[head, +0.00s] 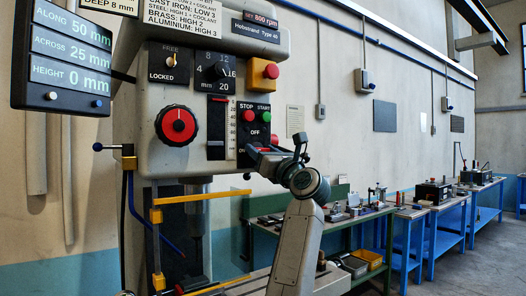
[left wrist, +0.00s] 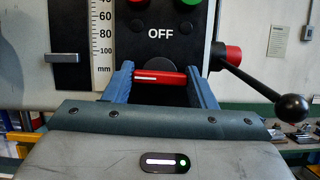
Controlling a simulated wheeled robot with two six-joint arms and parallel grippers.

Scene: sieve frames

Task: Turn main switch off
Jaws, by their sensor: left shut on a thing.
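The main switch is low on the dark panel of the machine head, under a white OFF label (head: 253,131). In the left wrist view its red handle (left wrist: 160,76) lies level in front of a dark round base (left wrist: 158,60), with the OFF label (left wrist: 160,34) above it. My left gripper (left wrist: 162,78) is shut on this handle, one blue finger at each end. In the head view my left gripper (head: 262,152) is at the panel's lower edge and hides most of the switch. My right gripper is in neither view.
Red STOP (head: 248,116) and green START (head: 264,116) buttons sit just above. A lever with a black ball knob (left wrist: 291,107) sticks out close on the right in the left wrist view. A yellow box with a red button (head: 264,73) is higher up. Benches (head: 345,219) stand behind.

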